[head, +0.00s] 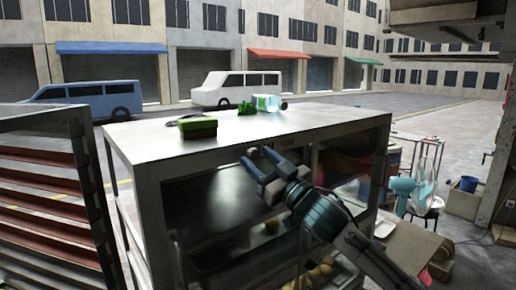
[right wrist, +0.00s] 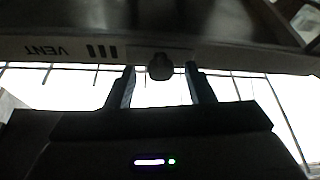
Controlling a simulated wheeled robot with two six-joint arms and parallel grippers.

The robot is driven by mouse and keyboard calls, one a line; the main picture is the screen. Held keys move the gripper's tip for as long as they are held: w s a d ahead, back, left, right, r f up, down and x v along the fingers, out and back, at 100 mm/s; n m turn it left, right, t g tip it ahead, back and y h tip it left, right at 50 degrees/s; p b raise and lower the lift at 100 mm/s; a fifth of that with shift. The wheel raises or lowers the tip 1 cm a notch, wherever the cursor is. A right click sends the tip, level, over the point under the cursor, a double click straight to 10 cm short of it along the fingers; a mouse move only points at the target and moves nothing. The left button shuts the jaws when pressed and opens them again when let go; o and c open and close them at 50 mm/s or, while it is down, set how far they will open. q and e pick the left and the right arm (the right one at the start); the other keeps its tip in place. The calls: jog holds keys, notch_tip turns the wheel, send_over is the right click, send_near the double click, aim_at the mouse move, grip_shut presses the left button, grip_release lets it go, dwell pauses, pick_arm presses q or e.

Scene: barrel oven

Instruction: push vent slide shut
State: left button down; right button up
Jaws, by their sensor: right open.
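In the right wrist view, a light strip carries the upside-down word VENT (right wrist: 47,50) and several dark slots (right wrist: 102,51). A dark round knob (right wrist: 160,66) sits on this strip, to the right of the slots. My right gripper (right wrist: 160,72) is open, with one finger on each side of the knob and a gap visible on both sides. In the head view my right gripper (head: 258,161) is at the front of a white-topped cabinet (head: 340,122), just below its top edge. The knob and vent cannot be made out there. My left gripper is not in view.
A green box (head: 197,127) and a clear container (head: 267,103) stand on the cabinet top. A rack with reddish slats (head: 40,180) stands at the left.

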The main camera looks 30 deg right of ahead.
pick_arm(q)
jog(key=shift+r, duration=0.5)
pick_arm(e)
jog(key=shift+w+a+r, duration=0.15)
jog(key=shift+w, duration=0.3)
